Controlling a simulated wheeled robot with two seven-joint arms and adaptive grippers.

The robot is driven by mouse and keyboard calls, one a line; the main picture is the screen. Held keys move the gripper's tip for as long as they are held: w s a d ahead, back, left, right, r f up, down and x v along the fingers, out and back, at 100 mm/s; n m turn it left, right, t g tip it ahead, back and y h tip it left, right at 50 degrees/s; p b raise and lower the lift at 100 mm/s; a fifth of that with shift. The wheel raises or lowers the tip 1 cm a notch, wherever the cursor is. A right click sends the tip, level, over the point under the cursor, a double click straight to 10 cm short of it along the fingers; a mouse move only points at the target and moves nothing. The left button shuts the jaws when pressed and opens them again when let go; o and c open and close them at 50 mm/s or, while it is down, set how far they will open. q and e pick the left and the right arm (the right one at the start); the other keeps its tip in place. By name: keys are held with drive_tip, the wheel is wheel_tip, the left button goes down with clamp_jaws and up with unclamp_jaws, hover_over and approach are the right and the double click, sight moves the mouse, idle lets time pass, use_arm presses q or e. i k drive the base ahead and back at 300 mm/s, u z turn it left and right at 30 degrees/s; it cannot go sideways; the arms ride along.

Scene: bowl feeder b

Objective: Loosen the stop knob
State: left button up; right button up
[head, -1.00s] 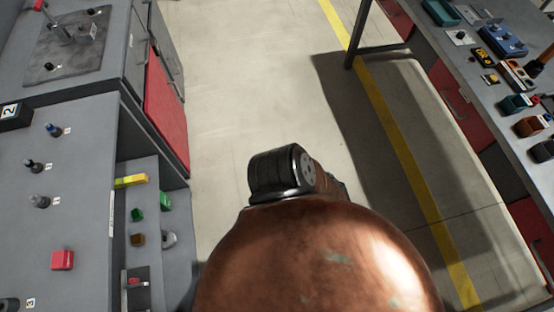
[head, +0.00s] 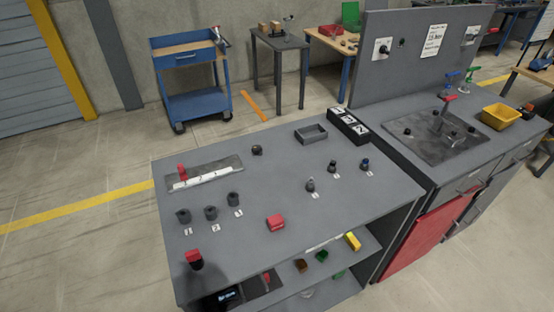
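No part is plainly marked as the stop knob, so I cannot tell which it is. A small red-topped piece (head: 182,172) stands upright at the left end of a white scale (head: 207,176) on a dark plate on the near grey table. A black round knob (head: 257,150) stands by itself right of that plate. A red-topped black post (head: 194,258) stands at the table's front left. Neither of my grippers shows in the head view.
The near table (head: 250,248) also bears dark cups (head: 210,212), small posts (head: 310,185), a red block (head: 275,222), a grey tray (head: 311,133) and a numbered black box (head: 347,127). A yellow bin (head: 500,117) sits on the right bench. Floor is clear at left.

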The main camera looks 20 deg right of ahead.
sight(256, 149)
drive_tip(key=u, duration=0.7)
drive_tip(key=k, duration=0.3)
drive_tip(key=z, duration=1.15)
